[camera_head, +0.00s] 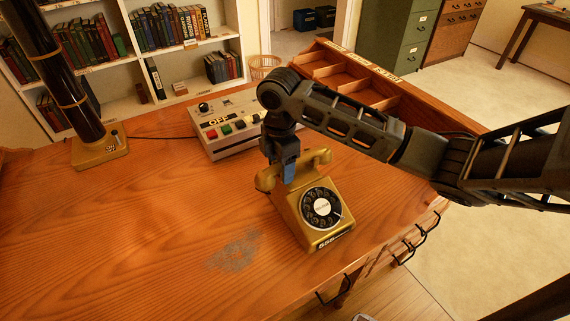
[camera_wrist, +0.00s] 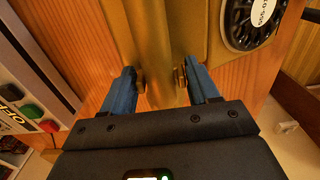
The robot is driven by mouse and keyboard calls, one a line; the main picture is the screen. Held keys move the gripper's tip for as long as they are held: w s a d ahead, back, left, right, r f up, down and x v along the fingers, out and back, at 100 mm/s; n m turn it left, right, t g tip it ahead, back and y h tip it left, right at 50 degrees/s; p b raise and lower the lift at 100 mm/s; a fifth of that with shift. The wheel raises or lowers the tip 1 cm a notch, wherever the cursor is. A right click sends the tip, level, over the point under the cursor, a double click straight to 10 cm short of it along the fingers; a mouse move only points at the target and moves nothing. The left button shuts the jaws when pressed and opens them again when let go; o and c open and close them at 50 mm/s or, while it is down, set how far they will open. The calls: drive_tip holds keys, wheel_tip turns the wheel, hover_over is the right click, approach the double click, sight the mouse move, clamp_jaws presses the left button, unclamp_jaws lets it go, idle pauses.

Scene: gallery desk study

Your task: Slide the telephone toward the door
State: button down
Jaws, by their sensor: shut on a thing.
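The gold telephone (camera_head: 290,212) with a black rotary dial stands on the wooden desk (camera_head: 150,220), right of the desk's middle. Its handset lies across the top. My gripper (camera_head: 289,172) reaches down from above with its blue fingers at the handset. In the wrist view, the fingers of my gripper (camera_wrist: 161,75) stand on both sides of the handset's gold bar (camera_wrist: 156,40) and are shut on it. Part of the handset is hidden behind the gripper in the head view. A doorway (camera_head: 290,42) opens in the back wall, beyond the desk.
A grey box with coloured buttons (camera_head: 228,125) stands behind the telephone to the left. A wooden compartment tray (camera_head: 345,75) lies behind my arm. A gold-based lamp (camera_head: 100,148) is at far left. The desk's front right edge is close to the telephone. Bare desk lies left.

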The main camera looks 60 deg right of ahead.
drive_tip(key=shift+s+d, duration=0.1)
drive_tip(key=shift+d, duration=0.15)
drive_tip(key=shift+c, duration=1)
unclamp_jaws()
drive_tip(key=shift+r+b, duration=0.45)
drive_tip(key=shift+r, duration=3.45)
drive_tip(key=shift+a, duration=0.15)
